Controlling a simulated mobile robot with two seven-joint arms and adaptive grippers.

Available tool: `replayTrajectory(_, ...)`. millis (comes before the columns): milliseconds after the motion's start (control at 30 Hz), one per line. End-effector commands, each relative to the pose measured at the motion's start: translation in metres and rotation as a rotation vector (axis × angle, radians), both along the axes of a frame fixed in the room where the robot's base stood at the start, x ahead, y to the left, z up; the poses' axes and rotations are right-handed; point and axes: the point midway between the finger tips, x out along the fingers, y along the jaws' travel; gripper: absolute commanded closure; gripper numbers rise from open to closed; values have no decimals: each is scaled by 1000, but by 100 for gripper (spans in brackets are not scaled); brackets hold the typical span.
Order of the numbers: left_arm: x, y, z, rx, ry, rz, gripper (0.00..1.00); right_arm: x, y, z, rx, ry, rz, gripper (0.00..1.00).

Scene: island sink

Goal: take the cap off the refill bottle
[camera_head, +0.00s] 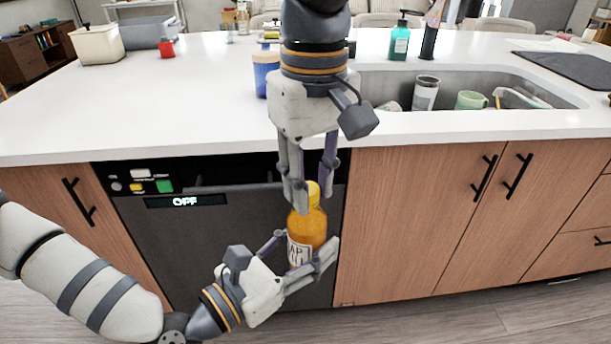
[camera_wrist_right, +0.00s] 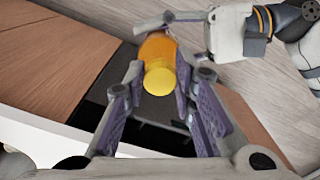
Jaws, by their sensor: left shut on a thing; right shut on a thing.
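The refill bottle (camera_head: 308,228) is orange with a white label and stands roughly upright in front of the dishwasher, held in the air. Its yellow cap (camera_head: 313,189) sits at the top of the bottle, and the round cap top faces the camera in the right wrist view (camera_wrist_right: 160,81). My left gripper (camera_head: 307,247) is shut around the bottle's body from below left. My right gripper (camera_head: 312,194) points down from above and is shut on the cap, with a finger on either side. Parts of the cap and the label are hidden by the fingers.
The white counter edge (camera_head: 200,153) runs behind my right gripper. The dishwasher front (camera_head: 230,245) is just behind the bottle. On the counter are a blue container (camera_head: 262,75), a teal soap bottle (camera_head: 399,42) and a sink (camera_head: 450,88) holding cups. The counter's left part is mostly clear.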

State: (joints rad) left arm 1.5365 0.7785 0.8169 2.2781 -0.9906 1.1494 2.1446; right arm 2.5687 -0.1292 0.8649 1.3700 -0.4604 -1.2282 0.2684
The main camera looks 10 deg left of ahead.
Motion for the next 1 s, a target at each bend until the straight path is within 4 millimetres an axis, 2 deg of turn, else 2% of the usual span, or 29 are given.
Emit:
replayTrajectory(100, -3, -4, 1, 2, -4, -15, 100, 4, 0, 1, 12, -11, 446, 100)
replayTrajectory(400, -3, -4, 1, 3, -3, -15, 100, 12, 1, 2, 13, -23, 1643, 100)
replayTrajectory(600, -3, -4, 1, 2, -3, -14, 100, 15, 5, 3, 9, -27, 2353, 100)
replayTrajectory(700, -3, -3, 1, 2, -3, -13, 100, 16, 6, 3, 6, -27, 2581, 100)
replayTrajectory(800, -3, -3, 1, 2, -3, -12, 100, 16, 7, 3, 5, -28, 2703, 100)
replayTrajectory(1000, -2, -3, 1, 2, -3, -11, 100, 16, 7, 3, 5, -29, 2698, 100)
